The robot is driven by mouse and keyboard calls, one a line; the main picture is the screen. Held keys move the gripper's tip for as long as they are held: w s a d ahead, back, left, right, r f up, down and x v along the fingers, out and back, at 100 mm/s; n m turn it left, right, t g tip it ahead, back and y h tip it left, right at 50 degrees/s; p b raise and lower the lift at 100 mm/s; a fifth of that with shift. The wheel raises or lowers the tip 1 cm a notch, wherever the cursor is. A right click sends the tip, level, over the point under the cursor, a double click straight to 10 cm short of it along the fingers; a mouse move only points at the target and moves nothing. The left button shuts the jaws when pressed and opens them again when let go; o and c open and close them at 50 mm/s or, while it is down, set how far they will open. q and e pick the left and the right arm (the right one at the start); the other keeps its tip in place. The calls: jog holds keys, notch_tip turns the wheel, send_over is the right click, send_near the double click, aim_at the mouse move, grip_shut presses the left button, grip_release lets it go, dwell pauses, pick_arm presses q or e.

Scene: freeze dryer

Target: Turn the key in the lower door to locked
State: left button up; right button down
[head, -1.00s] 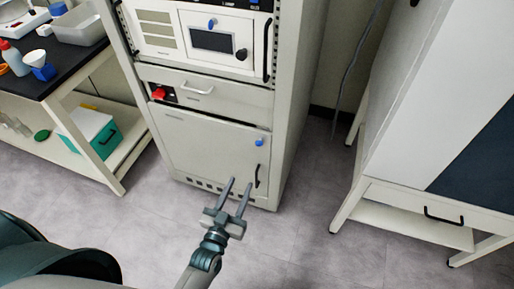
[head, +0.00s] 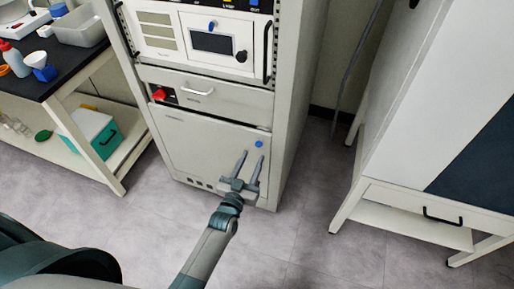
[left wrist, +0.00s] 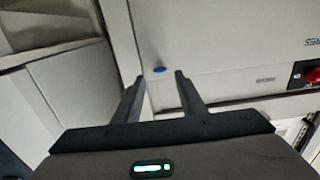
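The lower door (head: 200,140) is a pale panel at the bottom of the cabinet, and it is closed. A small blue key (head: 259,144) sits near its upper right corner; it also shows in the left wrist view (left wrist: 159,70) between the fingertips. My left gripper (head: 250,154) is open and empty in front of the door, just below the key in the head view. Its two fingers also show in the left wrist view (left wrist: 160,76). I cannot tell whether they touch the door. The door's dark handle is hidden behind my gripper. My right gripper is not in view.
Above the door are a drawer with a white handle (head: 197,91), a red switch (head: 158,94) and a unit with another blue key (head: 212,24). A bench (head: 62,92) stands at left and a white table frame (head: 350,205) at right. Floor between is clear.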

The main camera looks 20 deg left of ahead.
pick_arm(q)
jog(key=w, duration=0.6)
jog(key=shift+d, duration=0.1)
jog(key=shift+c, duration=0.4)
grip_shut()
